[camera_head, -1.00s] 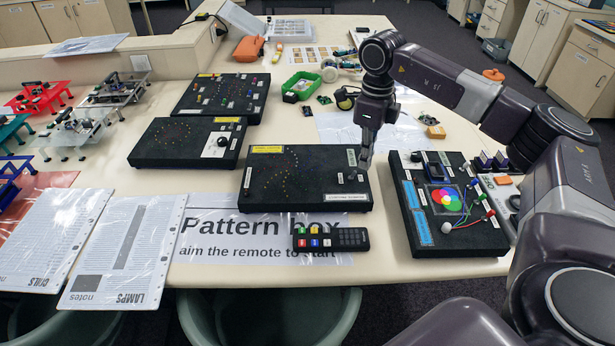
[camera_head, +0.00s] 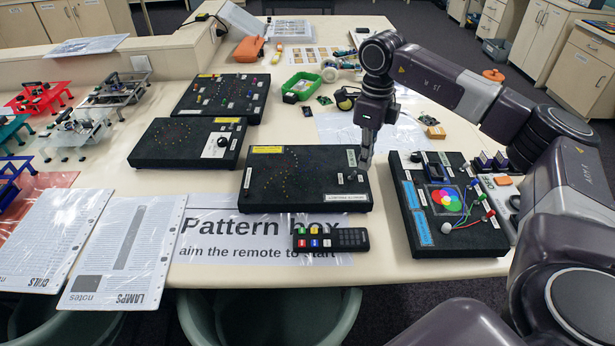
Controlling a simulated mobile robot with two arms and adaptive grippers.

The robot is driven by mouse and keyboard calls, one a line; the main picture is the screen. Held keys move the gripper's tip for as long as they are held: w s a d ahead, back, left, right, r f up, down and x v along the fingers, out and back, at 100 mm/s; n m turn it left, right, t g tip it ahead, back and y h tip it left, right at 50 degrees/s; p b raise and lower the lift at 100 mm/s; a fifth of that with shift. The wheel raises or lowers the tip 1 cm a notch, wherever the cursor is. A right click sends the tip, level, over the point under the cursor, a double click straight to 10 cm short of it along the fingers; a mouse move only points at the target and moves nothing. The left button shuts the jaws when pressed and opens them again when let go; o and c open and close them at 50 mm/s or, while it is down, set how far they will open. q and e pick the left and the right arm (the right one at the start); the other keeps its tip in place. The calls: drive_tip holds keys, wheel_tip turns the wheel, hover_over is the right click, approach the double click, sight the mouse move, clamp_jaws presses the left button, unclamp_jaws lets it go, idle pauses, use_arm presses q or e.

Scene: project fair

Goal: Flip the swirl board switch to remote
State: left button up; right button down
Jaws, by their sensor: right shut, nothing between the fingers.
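The board behind the "Pattern box" sign is a black box (camera_head: 305,180) with a swirl of small dots, a yellow label and several white labels. A small dark switch shows near its right edge, but its lever and position are too small to tell. My right gripper (camera_head: 366,165) points down over the right side of this board, next to the small labels there. Its fingers are shut with nothing between them. I cannot tell if the tips touch the switch. My left gripper is not in view.
A remote (camera_head: 331,239) lies on the Pattern box sign (camera_head: 215,238) in front of the board. A black board with a colour disc (camera_head: 449,211) stands to the right.

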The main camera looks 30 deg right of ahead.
sight(357, 179)
drive_tip(key=shift+f, duration=0.25)
drive_tip(key=shift+f+b, duration=1.05)
drive_tip(key=shift+f, duration=0.6)
drive_tip(key=shift+w+a, duration=0.4)
drive_tip(key=shift+a, duration=0.2)
drive_tip(key=shift+r+p, duration=0.15)
drive_tip(key=shift+p, duration=0.15)
drive_tip(key=shift+s+d+r+p, duration=0.1)
drive_tip(key=shift+d+r+p, duration=0.05)
drive_tip(key=shift+r+p, duration=1.4)
drive_tip(key=shift+s+d+r+p, duration=0.15)
drive_tip(key=shift+r+p, duration=1)
drive_tip(key=shift+r, duration=0.75)
drive_tip(key=shift+f, duration=0.1)
